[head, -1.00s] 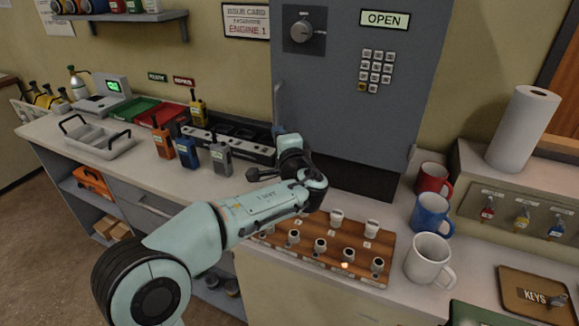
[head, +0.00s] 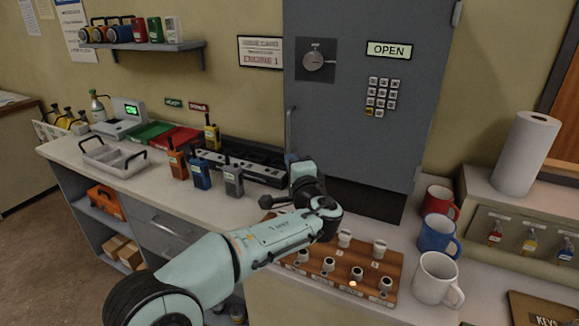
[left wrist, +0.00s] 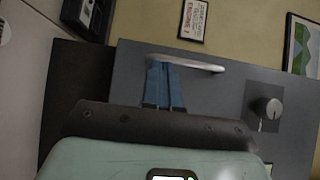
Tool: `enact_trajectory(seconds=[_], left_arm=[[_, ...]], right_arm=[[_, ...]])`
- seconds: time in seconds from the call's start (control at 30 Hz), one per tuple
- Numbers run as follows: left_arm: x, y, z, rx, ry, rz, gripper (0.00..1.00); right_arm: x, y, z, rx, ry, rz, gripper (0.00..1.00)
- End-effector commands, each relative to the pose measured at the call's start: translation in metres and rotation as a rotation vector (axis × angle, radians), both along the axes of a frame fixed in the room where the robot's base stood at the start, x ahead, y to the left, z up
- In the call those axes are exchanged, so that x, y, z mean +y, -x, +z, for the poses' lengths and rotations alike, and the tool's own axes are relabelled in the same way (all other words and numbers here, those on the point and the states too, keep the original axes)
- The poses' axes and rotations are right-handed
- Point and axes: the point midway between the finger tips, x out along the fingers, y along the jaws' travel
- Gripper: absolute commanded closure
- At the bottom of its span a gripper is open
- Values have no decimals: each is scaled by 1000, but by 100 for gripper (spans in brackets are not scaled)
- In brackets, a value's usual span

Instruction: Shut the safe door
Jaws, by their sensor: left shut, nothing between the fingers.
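The safe door (head: 345,115) is a grey-blue panel with a dial (head: 318,61), a keypad (head: 381,97) and a lit OPEN sign (head: 388,50). Hinges show on its right edge. A dark strip shows below it; how far it stands ajar is hard to tell. Its upright handle (head: 290,128) is at the left edge. My left gripper (head: 291,158) is at the handle's lower end, partly hidden by its own wrist. In the left wrist view, its blue fingers (left wrist: 163,66) are together and empty, their tips at the pale handle (left wrist: 200,65); contact is unclear. My right gripper is out of view.
Below my left forearm is a wooden rack (head: 330,270) with several small cups. Red, blue and white mugs (head: 436,279) stand right of it. Radios (head: 201,174) and a charger strip stand left of the gripper. A paper towel roll (head: 526,153) is at right.

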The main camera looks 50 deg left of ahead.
Motion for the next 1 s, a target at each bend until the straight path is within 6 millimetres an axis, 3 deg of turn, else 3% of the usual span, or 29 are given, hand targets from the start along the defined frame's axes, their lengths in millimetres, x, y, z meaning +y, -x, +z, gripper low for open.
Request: enact_trajectory(seconds=[0.3,0.47,1.0], left_arm=[[-58,33,-1,1,3,-3,100],[-78,45,-1,2,4,-2,100],[-87,51,-1,2,2,0,100]], right_arm=[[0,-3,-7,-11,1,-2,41],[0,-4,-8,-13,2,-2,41],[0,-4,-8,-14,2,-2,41]])
